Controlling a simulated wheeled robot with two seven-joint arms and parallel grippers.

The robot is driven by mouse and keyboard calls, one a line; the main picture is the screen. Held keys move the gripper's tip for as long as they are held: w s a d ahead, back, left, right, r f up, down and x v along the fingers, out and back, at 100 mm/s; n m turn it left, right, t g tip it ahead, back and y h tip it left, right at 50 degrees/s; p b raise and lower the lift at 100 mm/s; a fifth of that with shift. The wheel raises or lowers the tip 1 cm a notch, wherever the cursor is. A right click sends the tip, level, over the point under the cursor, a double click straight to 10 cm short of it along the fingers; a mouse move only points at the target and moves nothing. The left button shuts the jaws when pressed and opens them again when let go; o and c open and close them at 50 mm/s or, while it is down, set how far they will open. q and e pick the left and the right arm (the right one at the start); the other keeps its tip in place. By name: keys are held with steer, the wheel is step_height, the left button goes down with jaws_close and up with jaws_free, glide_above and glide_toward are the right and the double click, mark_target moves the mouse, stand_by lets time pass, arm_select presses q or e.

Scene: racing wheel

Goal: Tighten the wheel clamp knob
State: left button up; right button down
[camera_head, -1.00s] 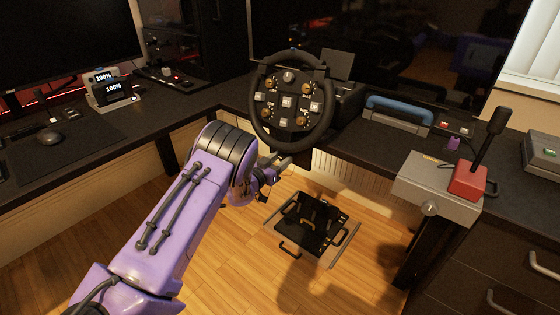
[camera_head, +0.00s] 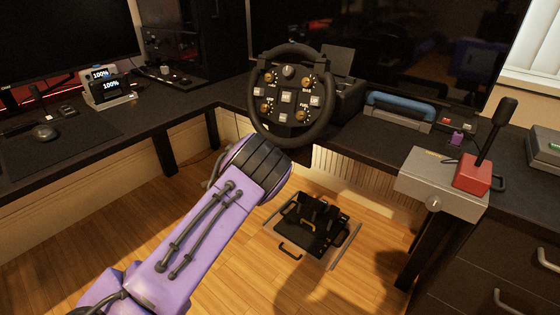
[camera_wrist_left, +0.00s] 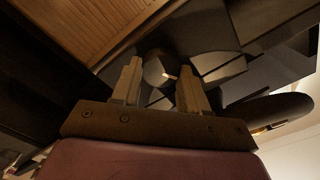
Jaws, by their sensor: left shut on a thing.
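The racing wheel (camera_head: 288,97), black with brown and grey buttons, stands at the desk edge. In the head view, my left arm reaches under its lower rim, and its own wrist hides the left gripper. In the left wrist view, my left gripper (camera_wrist_left: 160,82) points at the underside of the wheel mount. Its two fingers stand on either side of a rounded grey knob (camera_wrist_left: 155,70), which appears to be the clamp knob, and are shut on it. The knob is dim and partly hidden by the fingers. My right gripper is in neither view.
A pedal set (camera_head: 312,226) lies on the floor below the wheel. A shifter with a red base (camera_head: 472,174) stands on a grey mount at the right. A blue-handled case (camera_head: 400,108) sits on the desk. The desk underside is close above my left gripper.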

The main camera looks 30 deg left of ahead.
arm_select(q)
steer(key=m+b, duration=0.2)
steer(key=m, duration=0.3)
steer(key=shift+f, duration=0.2)
steer(key=shift+m+b, duration=0.3)
steer(key=o, duration=1.1)
steer(key=shift+c, duration=0.2)
steer(key=shift+r, duration=0.1)
steer(key=s, duration=1)
steer(key=shift+s+a+p, duration=0.3)
steer(key=shift+a+p, duration=0.1)
steer(key=shift+p, duration=0.05)
